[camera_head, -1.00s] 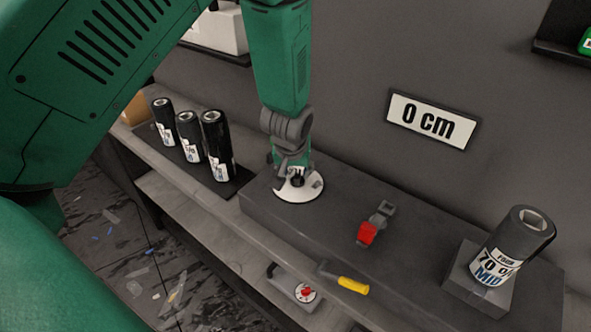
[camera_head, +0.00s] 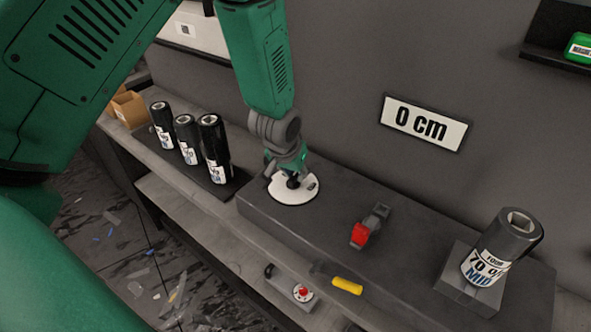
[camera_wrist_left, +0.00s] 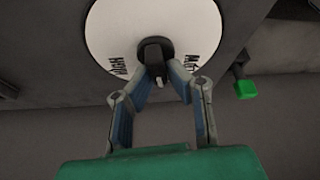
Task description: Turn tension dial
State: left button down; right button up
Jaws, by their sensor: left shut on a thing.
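The tension dial (camera_head: 297,194) is a white disc with a black knob on the left part of the grey block. In the left wrist view the disc (camera_wrist_left: 110,35) carries dark lettering, partly cut off at the top, and the dark knob (camera_wrist_left: 153,50) sits at its middle. My left gripper (camera_head: 291,180) comes down from above onto the dial. In the left wrist view its two fingers (camera_wrist_left: 160,76) are closed in on the knob from both sides. The gripper hides part of the knob in the head view. My right gripper is not in view.
Several dark rolls (camera_head: 213,150) stand left. A yellow-handled tool (camera_head: 347,285) lies in front. A "0 cm" sign (camera_head: 424,123) hangs behind.

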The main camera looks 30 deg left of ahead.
pick_arm(q)
jog(key=shift+s+m+h+p, duration=0.25)
jog(key=shift+m+h+p, duration=0.05)
jog(key=shift+m, duration=0.6)
jog(key=shift+f+m, duration=0.1)
jog(key=shift+m, duration=0.2)
jog(key=c, duration=1.6)
grip_release()
jog(key=shift+o, duration=0.2)
jog(key=shift+s, duration=0.15)
jog(key=shift+r, duration=0.4)
jog(key=v, duration=1.1)
jog(key=shift+a, duration=0.15)
